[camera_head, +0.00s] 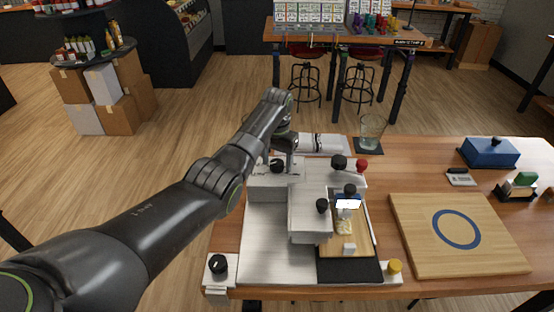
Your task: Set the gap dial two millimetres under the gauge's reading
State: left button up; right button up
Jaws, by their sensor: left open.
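A silver-white machine (265,240) stands on the wooden table, with a stepped block (309,215) in its middle. It has black knobs at its front left corner (218,263), at its back left (277,166) and at its top (339,162). A red knob (362,166) and a yellow knob (395,266) also show. A small bright display (348,204) sits at its right; its reading is too small to make out. I cannot tell which knob is the gap dial. My left gripper (283,172) points down by the back left knob, open. My right gripper is out of view.
A wooden board with a blue ring (408,220) lies right of the machine. A blue block with a black knob (490,153) and a green-topped holder (521,185) stand at the far right.

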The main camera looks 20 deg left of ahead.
pick_arm(q)
jog(key=c, duration=1)
jog(key=shift+r+m+p, duration=0.15)
jog(key=shift+m+p, duration=0.35)
jog(key=shift+m, duration=0.2)
jog(key=m+p, duration=0.1)
jog(key=m, duration=0.2)
jog(key=shift+p, duration=0.3)
jog(key=m+p, duration=0.1)
jog(key=m, duration=0.2)
jog(key=shift+m, duration=1.6)
jog(key=shift+p, duration=0.3)
